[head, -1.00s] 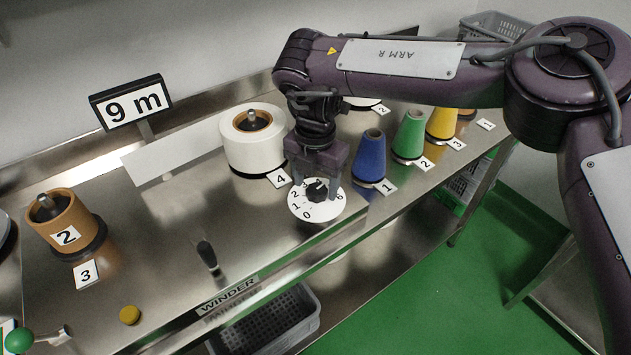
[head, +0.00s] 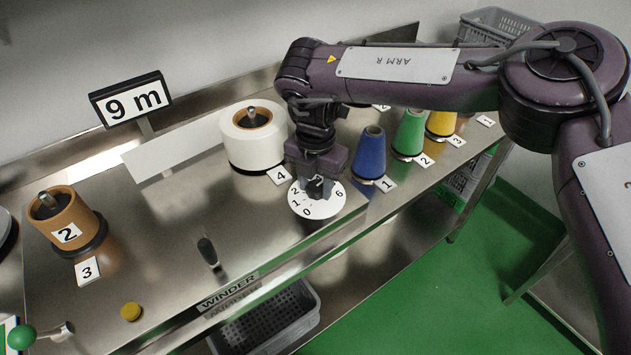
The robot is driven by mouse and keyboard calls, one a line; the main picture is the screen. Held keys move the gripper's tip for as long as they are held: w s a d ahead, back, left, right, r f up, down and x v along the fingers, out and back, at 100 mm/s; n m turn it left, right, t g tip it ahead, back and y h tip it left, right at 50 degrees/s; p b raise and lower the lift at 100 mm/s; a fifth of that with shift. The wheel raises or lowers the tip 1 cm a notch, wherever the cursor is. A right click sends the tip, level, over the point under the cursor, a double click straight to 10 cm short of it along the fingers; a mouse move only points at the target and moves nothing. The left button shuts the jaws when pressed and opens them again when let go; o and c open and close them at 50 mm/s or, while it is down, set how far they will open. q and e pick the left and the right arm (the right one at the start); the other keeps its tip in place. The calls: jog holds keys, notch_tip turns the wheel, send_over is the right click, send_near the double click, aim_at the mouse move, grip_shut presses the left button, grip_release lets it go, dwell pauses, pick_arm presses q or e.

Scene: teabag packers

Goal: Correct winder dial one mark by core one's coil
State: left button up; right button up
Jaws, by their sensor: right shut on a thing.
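The winder dial (head: 329,207) is a white disc near the front edge of the steel winder top, with the digits 0, 1, 2 and 6 readable. My right gripper (head: 317,187) points down over it, shut on the dark dial knob (head: 316,188). The fingers hide most of the knob, so I cannot tell which mark it points to. A white coil (head: 266,149) on a brown core stands behind, by a card 4. A brown core marked 2 (head: 75,215) stands at the left, by a card 3. My left gripper is out of view.
A display (head: 131,100) reads 9 m. Blue (head: 370,155), green (head: 409,134) and yellow (head: 441,122) cones stand at the right by cards 1, 2 and 3. A yellow button (head: 131,311), a dark lever (head: 208,251) and a green-knobbed crank (head: 21,337) are at the front left.

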aim_at(317, 188)
jog(key=n+p, duration=0.1)
jog(key=n, duration=0.2)
jog(key=shift+d+r+n, duration=0.1)
jog(key=shift+r+n, duration=0.05)
jog(key=shift+n, duration=0.15)
jog(key=shift+d+n+p, duration=0.1)
jog(key=shift+n+p, duration=0.2)
jog(key=shift+n, duration=1.7)
jog(key=shift+w, duration=0.1)
jog(key=o, duration=1)
jog(key=shift+c, duration=0.2)
notch_tip(317, 188, up, 8)
jog(key=shift+f+b, duration=0.15)
jog(key=shift+b, duration=0.7)
